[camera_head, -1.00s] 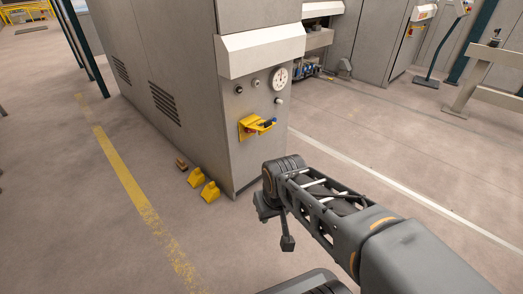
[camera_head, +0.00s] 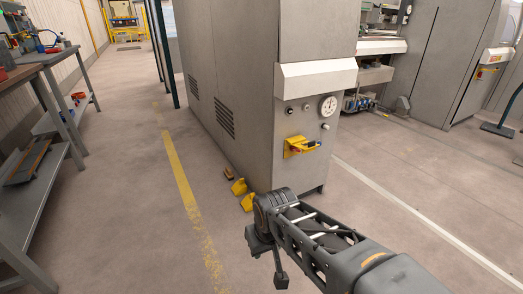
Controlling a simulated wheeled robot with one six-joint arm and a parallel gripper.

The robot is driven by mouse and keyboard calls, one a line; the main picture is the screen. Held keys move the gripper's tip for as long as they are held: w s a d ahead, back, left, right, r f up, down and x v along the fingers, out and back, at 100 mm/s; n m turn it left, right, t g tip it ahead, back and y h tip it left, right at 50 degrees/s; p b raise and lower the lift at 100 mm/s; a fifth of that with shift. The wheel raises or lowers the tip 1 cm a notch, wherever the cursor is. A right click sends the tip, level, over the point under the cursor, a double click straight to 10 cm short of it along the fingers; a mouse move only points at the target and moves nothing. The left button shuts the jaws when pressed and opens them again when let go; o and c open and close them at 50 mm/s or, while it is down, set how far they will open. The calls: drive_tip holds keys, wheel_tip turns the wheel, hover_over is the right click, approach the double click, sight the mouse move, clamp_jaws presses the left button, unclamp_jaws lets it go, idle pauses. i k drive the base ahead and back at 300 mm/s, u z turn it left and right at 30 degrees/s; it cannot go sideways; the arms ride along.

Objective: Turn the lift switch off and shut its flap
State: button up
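The lift switch housing (camera_head: 289,149) is a small yellow box on the front of the grey machine cabinet, below a round gauge. Its yellow flap (camera_head: 304,150) appears to stand out from the panel, open. A small dark blue part and a bit of red show at it, but the switch position is too small to tell. My arm reaches in from the lower right, its end in front of the cabinet's lower part. My gripper (camera_head: 281,281) seems to be the dark part hanging below the wrist, apart from the switch; its fingers cannot be made out.
The cabinet panel carries a white gauge (camera_head: 327,106) and several small knobs. Yellow wedges (camera_head: 239,187) and a brown block (camera_head: 228,173) lie on the floor by the cabinet. A grey workbench (camera_head: 45,190) stands at the left.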

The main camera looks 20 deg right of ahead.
sight(292, 149)
drive_tip(key=u, duration=0.45)
drive_tip(key=i, duration=0.7)
drive_tip(key=z, duration=0.5)
drive_tip(key=i, duration=0.7)
drive_tip(key=z, duration=0.7)
